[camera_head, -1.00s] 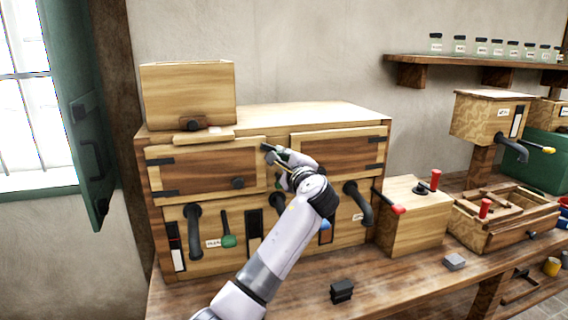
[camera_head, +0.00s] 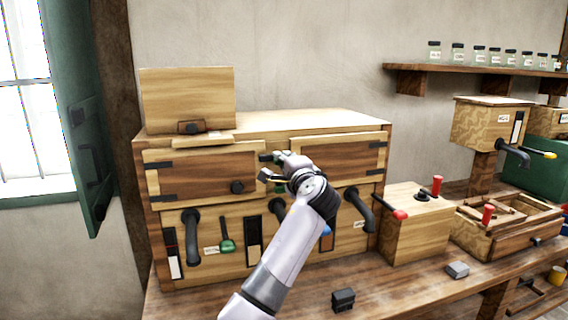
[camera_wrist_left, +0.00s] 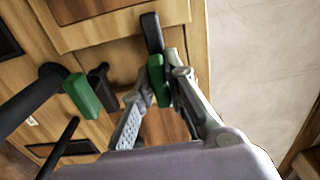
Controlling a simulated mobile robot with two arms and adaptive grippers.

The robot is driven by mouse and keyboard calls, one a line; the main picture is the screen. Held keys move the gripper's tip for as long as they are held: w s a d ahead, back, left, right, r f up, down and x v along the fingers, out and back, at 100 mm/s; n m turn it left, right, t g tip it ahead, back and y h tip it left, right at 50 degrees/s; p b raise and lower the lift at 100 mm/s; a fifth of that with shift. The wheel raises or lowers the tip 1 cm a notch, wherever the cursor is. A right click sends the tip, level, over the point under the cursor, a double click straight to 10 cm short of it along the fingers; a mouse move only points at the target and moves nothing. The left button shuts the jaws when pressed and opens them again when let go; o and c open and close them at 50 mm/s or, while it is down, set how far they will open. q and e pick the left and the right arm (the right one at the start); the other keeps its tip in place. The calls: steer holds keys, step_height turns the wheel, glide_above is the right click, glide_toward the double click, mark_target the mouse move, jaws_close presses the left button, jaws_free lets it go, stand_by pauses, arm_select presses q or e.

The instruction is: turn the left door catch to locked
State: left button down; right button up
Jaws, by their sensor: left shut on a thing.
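The left door (camera_head: 200,178) of the wooden cabinet is closed, with a dark inset panel. A catch with a black bar (camera_wrist_left: 152,35) and a green grip (camera_wrist_left: 158,82) is at the door's inner upper corner. In the left wrist view its bar lies against the door frame. My left gripper (camera_head: 265,167) is at the catch, its fingers on either side of the green grip; the wrist view also shows the gripper (camera_wrist_left: 160,90) there. The hand hides part of the catch in the head view. A second green grip (camera_wrist_left: 82,97) lies just beside it. My right gripper is out of view.
The right door (camera_head: 340,155) is beside the left one. Black handles (camera_head: 191,235) and a green-tipped lever (camera_head: 227,247) stick out below. A wooden box (camera_head: 188,95) stands on top of the cabinet. A black block (camera_head: 343,299) lies on the bench; free bench surrounds it.

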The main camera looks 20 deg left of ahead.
arm_select(q)
steer(key=c, duration=1.6)
jaws_free()
steer(key=v, duration=1.2)
steer(key=shift+f, duration=0.15)
